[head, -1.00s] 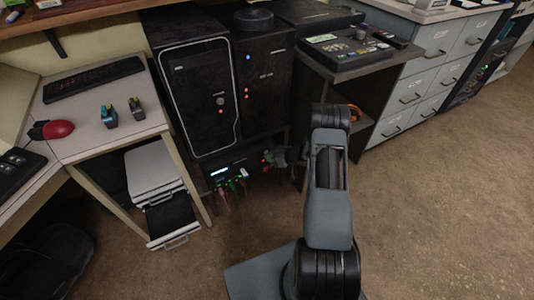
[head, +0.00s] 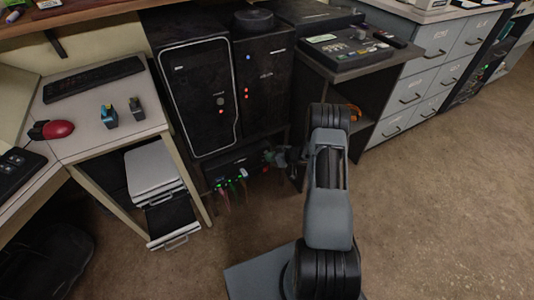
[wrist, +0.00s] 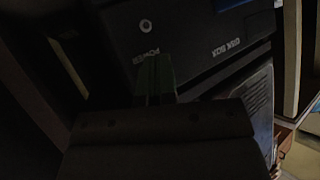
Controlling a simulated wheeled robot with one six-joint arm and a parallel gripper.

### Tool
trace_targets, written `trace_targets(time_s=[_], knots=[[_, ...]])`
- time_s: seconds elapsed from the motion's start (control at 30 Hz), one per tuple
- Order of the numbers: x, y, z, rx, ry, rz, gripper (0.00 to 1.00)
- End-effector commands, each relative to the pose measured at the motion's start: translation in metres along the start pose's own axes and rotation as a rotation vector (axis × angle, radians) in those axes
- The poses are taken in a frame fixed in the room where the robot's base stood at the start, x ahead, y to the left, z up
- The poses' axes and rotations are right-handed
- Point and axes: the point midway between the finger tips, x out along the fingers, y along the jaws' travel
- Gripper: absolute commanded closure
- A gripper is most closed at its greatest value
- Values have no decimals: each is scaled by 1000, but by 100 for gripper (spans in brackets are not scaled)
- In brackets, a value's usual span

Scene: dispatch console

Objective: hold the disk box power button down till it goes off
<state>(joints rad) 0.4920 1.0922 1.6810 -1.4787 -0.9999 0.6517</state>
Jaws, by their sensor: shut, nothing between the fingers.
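The disk box (head: 222,163) is the low black unit under the two black towers in the head view. In the wrist view its dark front (wrist: 190,40) carries the labels DISK BOX and POWER. The round power button (wrist: 145,24), with a pale ring, shows just beyond my fingertips. My gripper (wrist: 155,60) is shut and empty, its tips over the POWER label's edge. I cannot tell whether they touch the front. In the head view my gripper (head: 277,157) is at the box's right end, small and dark.
Two black towers, left (head: 200,95) and right (head: 264,85), stand above the box. A low shelf unit (head: 375,100) stands to the right, a white desk (head: 95,130) to the left. The floor at right is clear.

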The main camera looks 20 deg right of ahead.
Motion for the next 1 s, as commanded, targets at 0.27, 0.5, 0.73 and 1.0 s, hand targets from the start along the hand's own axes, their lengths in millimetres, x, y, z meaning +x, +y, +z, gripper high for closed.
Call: trace_targets(time_s=[0.27, 0.5, 0.73, 1.0], knots=[[0, 0, 0, 0, 1, 0, 100], [-1, 0, 0, 0, 0, 0, 100], [-7, -4, 4, 1, 1, 1, 100], [-11, -8, 8, 1, 1, 0, 100]])
